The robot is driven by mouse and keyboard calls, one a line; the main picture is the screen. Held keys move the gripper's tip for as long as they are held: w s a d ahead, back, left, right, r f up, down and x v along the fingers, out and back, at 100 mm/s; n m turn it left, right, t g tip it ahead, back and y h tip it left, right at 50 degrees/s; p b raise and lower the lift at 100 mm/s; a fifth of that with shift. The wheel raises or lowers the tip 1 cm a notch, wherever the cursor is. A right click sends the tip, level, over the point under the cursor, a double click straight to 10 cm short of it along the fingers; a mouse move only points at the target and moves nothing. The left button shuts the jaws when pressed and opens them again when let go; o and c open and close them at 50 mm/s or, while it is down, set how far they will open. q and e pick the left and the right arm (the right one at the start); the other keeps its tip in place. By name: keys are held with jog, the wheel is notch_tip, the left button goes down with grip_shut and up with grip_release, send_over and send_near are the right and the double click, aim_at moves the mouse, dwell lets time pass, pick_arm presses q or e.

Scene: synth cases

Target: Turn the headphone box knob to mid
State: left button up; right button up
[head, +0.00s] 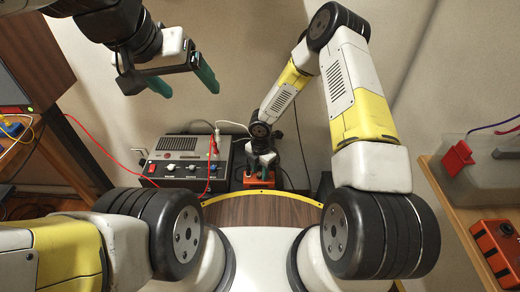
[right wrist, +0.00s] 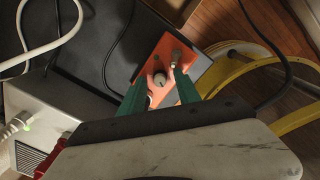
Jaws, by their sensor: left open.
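The headphone box is a small orange box with a dark knob (right wrist: 160,79), a metal jack or plug and a green light on its top face. In the head view the orange box (head: 258,181) sits at the centre, partly hidden by my right gripper (head: 262,161). In the right wrist view my right gripper (right wrist: 160,86) has its green fingers apart, one to each side of the knob; I cannot tell whether they touch it. My left gripper (head: 183,82) is open and empty, raised at the upper left, away from the box.
A grey device with several knobs (head: 180,160) stands left of the orange box, with red and white cables near it. Another orange box (head: 497,248) and a clear bin (head: 480,170) are on the right shelf. A yellow curved strip (head: 262,193) lies in front.

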jog(key=shift+f, duration=0.2)
grip_shut()
dwell(0.3)
jog(key=m, duration=0.5)
jog(key=shift+m, duration=0.3)
jog(key=m, duration=0.6)
dwell(0.4)
